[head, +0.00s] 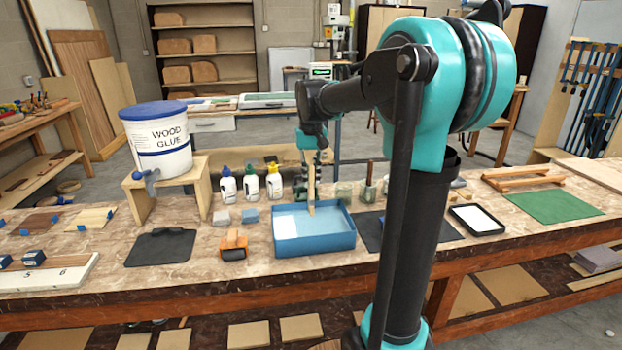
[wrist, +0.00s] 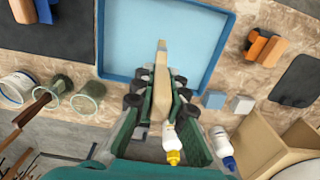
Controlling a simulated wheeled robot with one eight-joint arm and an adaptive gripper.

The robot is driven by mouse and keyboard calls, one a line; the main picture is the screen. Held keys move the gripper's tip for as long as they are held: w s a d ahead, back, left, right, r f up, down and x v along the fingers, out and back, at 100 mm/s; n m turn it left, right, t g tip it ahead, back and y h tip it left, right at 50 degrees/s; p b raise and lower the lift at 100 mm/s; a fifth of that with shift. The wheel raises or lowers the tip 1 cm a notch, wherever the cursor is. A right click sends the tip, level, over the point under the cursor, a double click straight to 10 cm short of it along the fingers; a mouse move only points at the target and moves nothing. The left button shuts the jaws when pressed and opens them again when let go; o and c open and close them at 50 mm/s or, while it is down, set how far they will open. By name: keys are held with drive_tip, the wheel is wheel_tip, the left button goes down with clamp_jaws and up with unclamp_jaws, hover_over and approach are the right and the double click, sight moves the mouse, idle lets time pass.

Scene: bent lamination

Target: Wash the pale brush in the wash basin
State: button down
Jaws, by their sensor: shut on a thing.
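My gripper (head: 312,166) is shut on the pale brush (head: 311,192), which hangs about upright from it. The brush is a flat, light wooden strip and also shows in the wrist view (wrist: 162,78), between the fingers (wrist: 163,98). The wash basin (head: 316,244) is a blue open tray with a light blue inside; its rim also shows in the wrist view (wrist: 101,40). The brush's lower end is inside the basin's outline, toward its back. I cannot tell whether it touches the liquid or the floor of the basin.
Glue bottles (head: 250,183) stand behind the basin to the left. Glass jars (wrist: 88,97) stand behind it to the right. An orange-topped tool (head: 234,243) and a black mat (head: 161,247) lie left. A wood glue bucket (head: 157,145) stands on a wooden stand.

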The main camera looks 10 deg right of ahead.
sight(311, 164)
drive_tip(key=shift+r, duration=2.55)
